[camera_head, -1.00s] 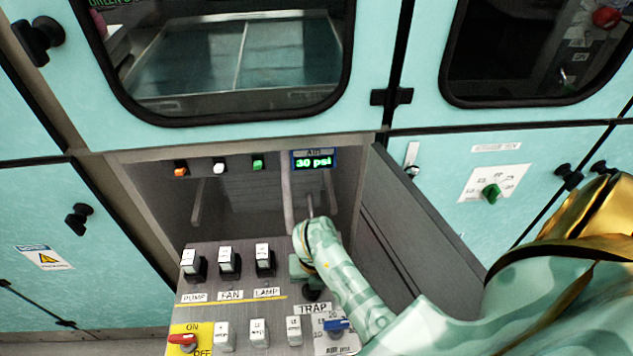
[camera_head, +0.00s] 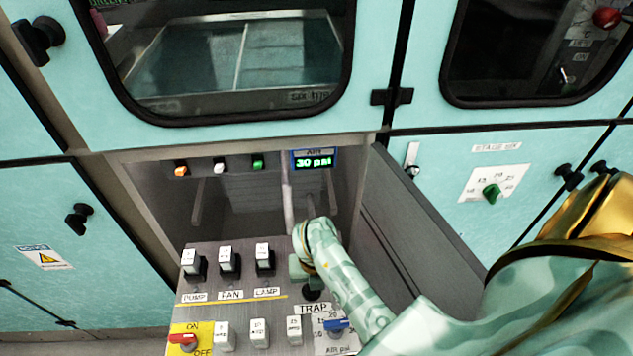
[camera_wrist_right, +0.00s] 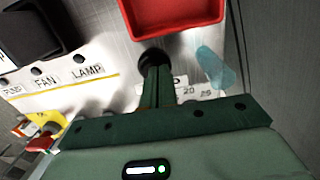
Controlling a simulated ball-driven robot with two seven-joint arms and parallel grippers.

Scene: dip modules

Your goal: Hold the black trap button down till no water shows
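The black trap button (camera_wrist_right: 153,58) is a round black knob on the grey panel, above the TRAP label (camera_head: 313,309). My right gripper (camera_wrist_right: 156,72) has its dark green fingers together, with their tips at the button and covering part of it. I cannot tell how far the button is pressed. In the head view my right gripper (camera_head: 303,270) is over the trap area, mostly hidden by its own arm. My left gripper is not in view.
The PUMP, FAN and LAMP switches (camera_head: 228,262) are to the left. A blue knob (camera_head: 338,327) is close below. The air display (camera_head: 313,162) reads 30 psi.

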